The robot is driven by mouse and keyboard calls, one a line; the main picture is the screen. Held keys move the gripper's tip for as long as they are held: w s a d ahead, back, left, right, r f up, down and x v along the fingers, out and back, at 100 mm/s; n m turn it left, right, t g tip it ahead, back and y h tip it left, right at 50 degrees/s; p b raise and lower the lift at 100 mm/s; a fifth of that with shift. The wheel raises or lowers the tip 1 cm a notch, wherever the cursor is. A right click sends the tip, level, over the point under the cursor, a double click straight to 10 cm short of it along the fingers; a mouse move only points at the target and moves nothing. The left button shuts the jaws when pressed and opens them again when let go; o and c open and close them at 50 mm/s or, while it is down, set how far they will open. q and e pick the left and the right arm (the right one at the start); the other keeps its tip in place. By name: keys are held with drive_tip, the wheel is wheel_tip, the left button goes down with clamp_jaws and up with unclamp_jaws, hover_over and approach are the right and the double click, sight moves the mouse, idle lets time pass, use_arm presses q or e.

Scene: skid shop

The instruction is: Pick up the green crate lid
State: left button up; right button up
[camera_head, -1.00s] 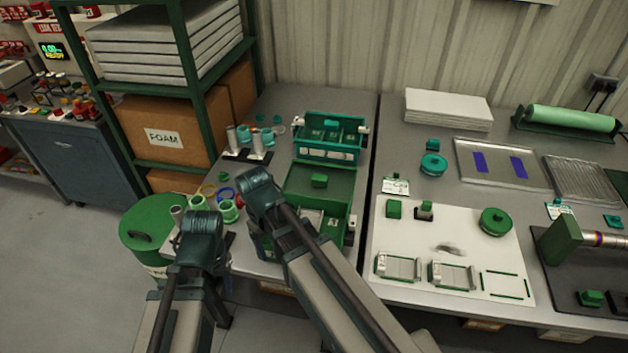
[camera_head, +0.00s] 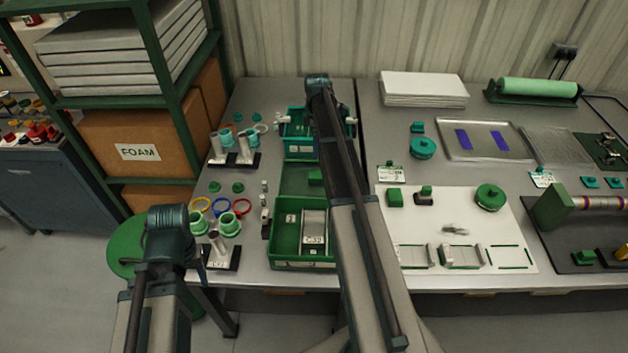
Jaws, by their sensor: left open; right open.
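The green crate lid (camera_head: 296,180) lies flat at the back part of the green crate (camera_head: 288,232). Its green knob (camera_head: 315,177) is partly covered by my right arm, which also hides the lid's right side. The crate's front part is open and holds a pale part with a label. My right arm reaches up across the crate, and its teal joint is above the rear teal crate. My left arm is at the lower left, left of the crate. No fingertips of either gripper show; the arms appear to hide them.
A teal crate (camera_head: 297,137) stands behind the lid. Coloured rings, cups and cylinders crowd the table to the left. A white board (camera_head: 475,225) with green parts lies on the right table. A green shelf with a FOAM box (camera_head: 138,152) stands at left.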

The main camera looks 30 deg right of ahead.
drive_tip(key=b, duration=0.8)
hover_over(316, 175)
drive_tip(key=shift+w+f, duration=0.1)
drive_tip(key=shift+f, duration=4.15)
drive_tip(key=shift+f, duration=0.1)
wheel_tip(316, 175, down, 5)
drive_tip(key=b, duration=0.5)
drive_tip(key=shift+f+b, duration=0.1)
drive_tip(key=shift+b, duration=0.2)
clamp_jaws()
